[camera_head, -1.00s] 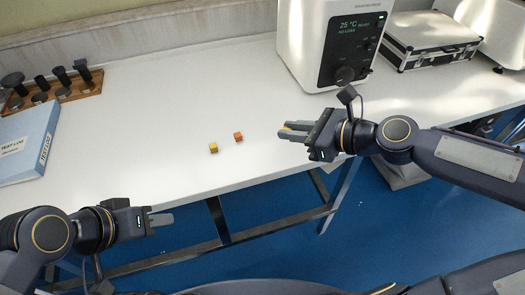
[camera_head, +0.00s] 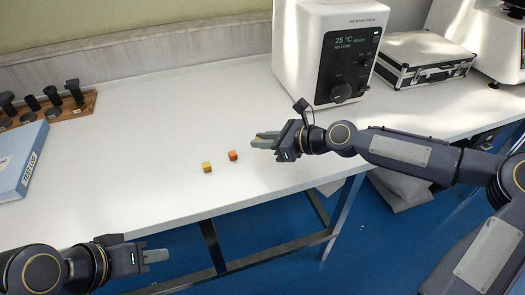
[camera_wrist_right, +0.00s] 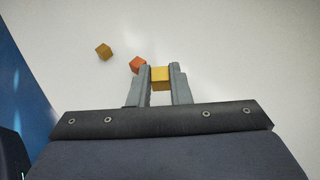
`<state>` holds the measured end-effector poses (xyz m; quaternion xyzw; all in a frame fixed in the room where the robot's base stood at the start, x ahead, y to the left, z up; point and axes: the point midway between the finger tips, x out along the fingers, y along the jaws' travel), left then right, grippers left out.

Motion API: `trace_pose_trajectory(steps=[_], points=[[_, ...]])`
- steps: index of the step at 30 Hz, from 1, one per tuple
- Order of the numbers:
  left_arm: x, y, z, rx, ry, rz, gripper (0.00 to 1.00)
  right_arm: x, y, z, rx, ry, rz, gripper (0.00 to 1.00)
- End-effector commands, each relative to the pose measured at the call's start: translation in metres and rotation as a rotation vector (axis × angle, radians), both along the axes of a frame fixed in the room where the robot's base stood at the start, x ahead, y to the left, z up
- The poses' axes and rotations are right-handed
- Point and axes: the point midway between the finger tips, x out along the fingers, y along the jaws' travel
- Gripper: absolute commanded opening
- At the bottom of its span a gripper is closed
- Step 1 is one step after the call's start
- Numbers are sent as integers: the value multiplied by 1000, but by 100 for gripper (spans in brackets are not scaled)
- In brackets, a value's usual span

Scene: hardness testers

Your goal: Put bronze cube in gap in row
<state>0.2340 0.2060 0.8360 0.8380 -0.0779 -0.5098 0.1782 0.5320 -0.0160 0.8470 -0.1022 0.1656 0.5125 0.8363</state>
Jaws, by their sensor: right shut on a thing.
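My right gripper (camera_head: 265,142) is shut on a golden-yellow cube (camera_wrist_right: 160,78), which sits between its fingertips in the right wrist view. In the head view that cube is mostly hidden by the fingers. An orange cube (camera_head: 233,155) stands on the table just left of the right fingertips; it also shows beside the left finger in the wrist view (camera_wrist_right: 137,64). A brownish-gold cube (camera_head: 207,167) stands further left, apart from the orange one, also in the wrist view (camera_wrist_right: 103,51). My left gripper (camera_head: 155,256) is empty in front of the table; its finger opening is unclear.
The white table (camera_head: 130,130) is clear around the cubes. A white tester (camera_head: 325,50) stands behind my right gripper, and a silver case (camera_head: 425,62) is to its right. A blue binder (camera_head: 22,165) and a wooden rack (camera_head: 80,103) with dark pieces are at left.

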Motion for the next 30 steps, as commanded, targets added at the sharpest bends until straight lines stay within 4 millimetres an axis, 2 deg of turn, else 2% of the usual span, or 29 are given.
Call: trace_pose_trajectory(steps=[3,6,9,21,22,24,27,30], points=[[0,0,-4,0,0,0,36,8,4,-15,1,2,1,0],[0,0,-8,0,0,0,36,7,3,-31,0,4,1,0],[0,0,-9,0,0,0,36,7,3,-39,1,1,1,0],[0,0,-10,0,0,0,36,7,3,-43,0,0,0,0],[0,0,-9,0,0,0,36,7,3,-43,0,-1,0,20],[0,0,-9,0,0,0,36,7,3,-43,0,-1,0,29],[0,0,-9,0,0,0,36,6,3,-43,0,-1,0,39],[0,0,-9,0,0,0,36,6,3,-43,0,0,0,39]])
